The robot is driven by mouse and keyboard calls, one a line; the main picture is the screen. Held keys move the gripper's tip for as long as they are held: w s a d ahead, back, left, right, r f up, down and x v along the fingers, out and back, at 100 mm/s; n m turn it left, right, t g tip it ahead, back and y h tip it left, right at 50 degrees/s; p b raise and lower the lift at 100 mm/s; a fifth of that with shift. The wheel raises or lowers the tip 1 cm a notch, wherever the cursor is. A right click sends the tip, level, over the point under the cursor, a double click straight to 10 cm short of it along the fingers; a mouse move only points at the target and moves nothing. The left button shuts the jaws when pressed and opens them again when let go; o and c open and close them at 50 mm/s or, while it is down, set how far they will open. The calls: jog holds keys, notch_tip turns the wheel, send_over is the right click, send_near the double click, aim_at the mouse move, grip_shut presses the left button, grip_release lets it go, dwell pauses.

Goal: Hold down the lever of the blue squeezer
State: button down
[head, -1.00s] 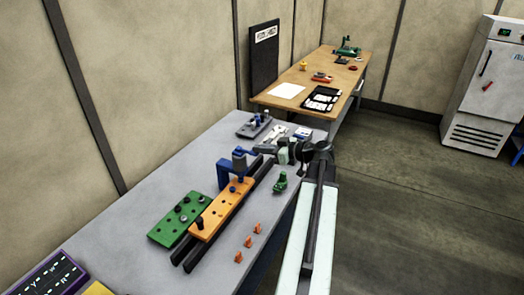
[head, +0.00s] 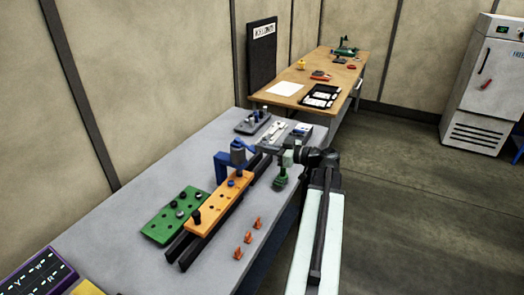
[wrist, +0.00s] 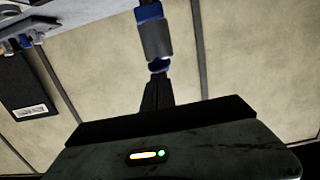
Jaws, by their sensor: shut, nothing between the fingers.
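The blue squeezer (head: 222,168) stands on the grey table behind the orange plate, with its blue and grey upper part at the top. My gripper (head: 257,150) comes in from the right at about the height of that upper part, close to it. In the wrist view, my shut, empty fingers (wrist: 157,95) point at a blue tip (wrist: 158,66) below a grey cylinder (wrist: 155,40) of the squeezer. The fingertips look very close to the blue tip or against it; I cannot tell whether they touch. I cannot make out how far the lever is pressed.
The orange plate (head: 218,203) lies on dark rails, beside a green plate (head: 176,214) with pegs. Small orange pieces (head: 248,238) stand near the front edge. A green item (head: 281,172) is under my arm. A grey tray (head: 253,122) is farther back.

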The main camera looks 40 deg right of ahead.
jog(key=shift+a+f, duration=0.25)
jog(key=shift+a, duration=0.1)
dwell(1.4)
notch_tip(320, 180, up, 6)
jog(key=s+p, duration=0.1)
jog(key=p, duration=0.4)
jog(key=s+d+f+b, duration=0.2)
jog(key=s+d+f, duration=0.1)
jog(key=s, duration=0.7)
jog(key=shift+d, duration=0.55)
